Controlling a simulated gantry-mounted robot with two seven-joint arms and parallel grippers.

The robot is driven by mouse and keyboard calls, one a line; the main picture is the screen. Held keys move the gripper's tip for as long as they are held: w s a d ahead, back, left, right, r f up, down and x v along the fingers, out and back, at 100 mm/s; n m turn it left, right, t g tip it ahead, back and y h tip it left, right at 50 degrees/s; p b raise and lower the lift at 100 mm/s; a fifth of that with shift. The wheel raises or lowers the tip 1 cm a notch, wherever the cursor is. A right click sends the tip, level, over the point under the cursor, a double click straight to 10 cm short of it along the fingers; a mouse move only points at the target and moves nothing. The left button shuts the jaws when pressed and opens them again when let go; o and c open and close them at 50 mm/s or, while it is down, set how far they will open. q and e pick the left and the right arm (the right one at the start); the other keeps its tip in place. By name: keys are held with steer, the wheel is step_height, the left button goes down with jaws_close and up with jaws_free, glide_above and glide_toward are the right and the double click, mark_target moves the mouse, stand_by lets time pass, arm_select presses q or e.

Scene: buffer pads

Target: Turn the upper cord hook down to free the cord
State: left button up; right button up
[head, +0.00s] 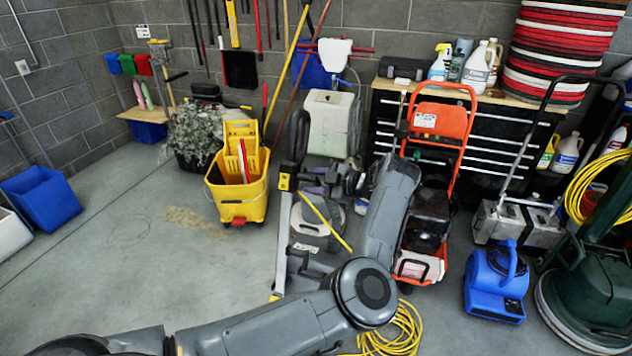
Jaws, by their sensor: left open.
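My left arm comes in along the bottom and bends up at the middle. My left gripper (322,180) is open, beside an upright pale handle pole (284,245) with a yellow part near its top. The gripper is small and dark here, and I cannot tell whether it touches the pole. A coil of yellow cord (600,190) hangs at the right edge by a green floor machine (590,300). More yellow cord (405,328) lies on the floor beside my arm's elbow. I cannot make out the upper cord hook. My right gripper is not in view.
A yellow mop bucket (240,195) stands left of the pole. A black tool chest (480,130) and stacked pads (560,50) are behind. The left floor is mostly clear.

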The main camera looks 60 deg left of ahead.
arm_select(q)
steer(key=v, duration=1)
steer(key=shift+w+d, duration=0.2)
steer(key=shift+d, duration=0.1)
steer(key=shift+r, duration=0.15)
